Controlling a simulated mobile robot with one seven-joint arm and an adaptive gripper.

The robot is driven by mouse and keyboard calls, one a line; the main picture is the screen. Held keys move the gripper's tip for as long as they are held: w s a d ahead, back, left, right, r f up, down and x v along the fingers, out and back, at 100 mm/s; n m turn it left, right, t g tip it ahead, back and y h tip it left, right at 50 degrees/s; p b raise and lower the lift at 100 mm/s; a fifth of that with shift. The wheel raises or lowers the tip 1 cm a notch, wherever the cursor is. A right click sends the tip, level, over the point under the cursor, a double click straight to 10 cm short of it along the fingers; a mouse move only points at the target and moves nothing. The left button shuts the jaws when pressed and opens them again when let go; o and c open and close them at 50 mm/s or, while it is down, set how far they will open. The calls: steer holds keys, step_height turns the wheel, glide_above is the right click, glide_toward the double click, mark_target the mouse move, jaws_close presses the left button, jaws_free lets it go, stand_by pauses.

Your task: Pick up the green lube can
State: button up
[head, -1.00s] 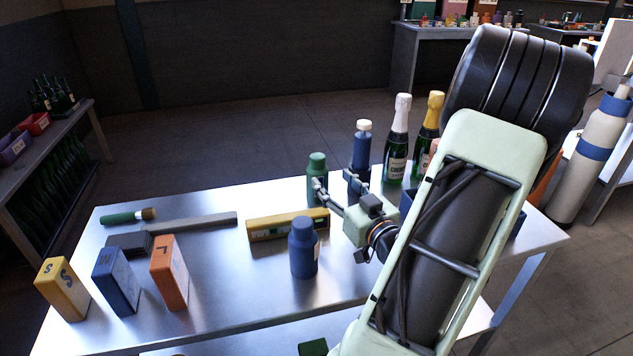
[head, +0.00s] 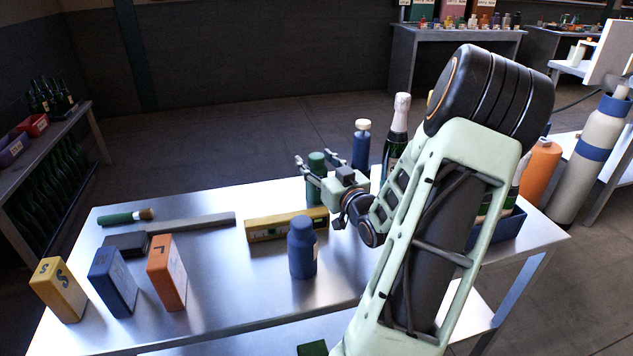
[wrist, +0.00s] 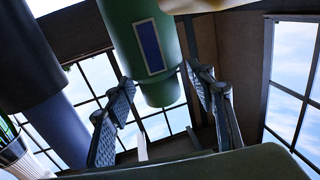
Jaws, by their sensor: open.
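The green lube can (head: 315,192) stands upright at the back of the metal table, partly hidden by my gripper. My gripper (head: 318,162) is open, with one finger left of the can's top and the other right of it. In the wrist view the can (wrist: 145,45) shows large, with a dark label, between and beyond the two spread fingers (wrist: 165,100). I cannot tell how deep the can sits between the fingers, and I see no clear contact.
A blue bottle (head: 302,250) stands in front, beside a yellow level (head: 280,226). A blue white-capped bottle (head: 361,147) and a champagne bottle (head: 398,135) stand to the right. Lettered boxes (head: 113,282) stand front left. The table's left middle (head: 210,255) is bare.

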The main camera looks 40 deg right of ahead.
jaws_close()
stand_by(0.3)
steer(key=shift+r, duration=0.2)
